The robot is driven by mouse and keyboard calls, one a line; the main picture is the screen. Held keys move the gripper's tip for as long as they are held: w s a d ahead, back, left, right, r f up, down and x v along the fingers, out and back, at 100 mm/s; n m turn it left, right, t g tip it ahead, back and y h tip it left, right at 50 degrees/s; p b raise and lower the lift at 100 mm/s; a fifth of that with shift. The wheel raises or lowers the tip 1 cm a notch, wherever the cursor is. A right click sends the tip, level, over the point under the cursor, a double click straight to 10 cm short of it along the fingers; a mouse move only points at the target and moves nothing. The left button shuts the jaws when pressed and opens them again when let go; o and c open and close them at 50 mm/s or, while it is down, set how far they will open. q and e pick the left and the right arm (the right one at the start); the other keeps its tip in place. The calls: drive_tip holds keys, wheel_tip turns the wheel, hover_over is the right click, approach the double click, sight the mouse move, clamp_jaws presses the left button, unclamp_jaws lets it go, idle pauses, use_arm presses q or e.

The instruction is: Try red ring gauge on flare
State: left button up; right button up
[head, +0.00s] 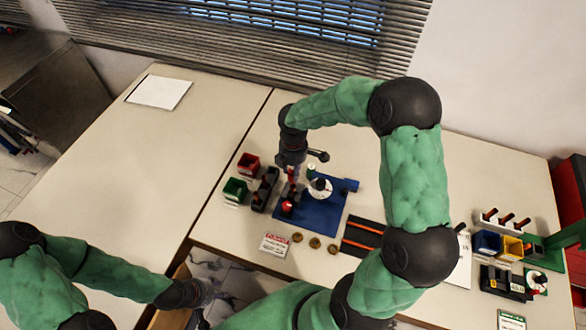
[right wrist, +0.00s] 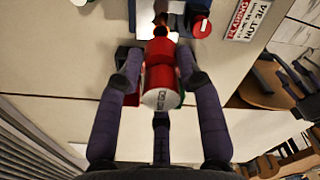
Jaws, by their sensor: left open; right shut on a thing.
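My right gripper (head: 291,180) is over the left part of a blue rig plate (head: 322,215). In the right wrist view its fingers (right wrist: 157,68) are shut around a red gauge (right wrist: 158,54) with a white, lettered end (right wrist: 162,99). The gauge's far end points at the rig, close to a small bright orange-brown part (right wrist: 159,20), possibly the flare. I cannot tell whether they touch. A red part (head: 287,206) shows low on the plate under the gripper. My left gripper (head: 203,302) is open and empty beyond the table's front edge, at the lower left.
A red bin (head: 248,162), a green bin (head: 235,190) and a dark rack (head: 264,191) stand left of the plate. Brass nuts (head: 315,242) and a sign (head: 275,244) lie in front. A striped tray (head: 362,237) is to the right. The left table is mostly clear.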

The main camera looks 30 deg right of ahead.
drive_tip(key=shift+f+b, duration=1.15)
drive_tip(key=shift+f, duration=1.05)
drive_tip(key=shift+f, duration=0.3)
idle(1.2)
drive_tip(key=shift+r+p, duration=2.3)
drive_tip(key=shift+r, duration=0.75)
drive_tip(key=shift+s+f, duration=0.1)
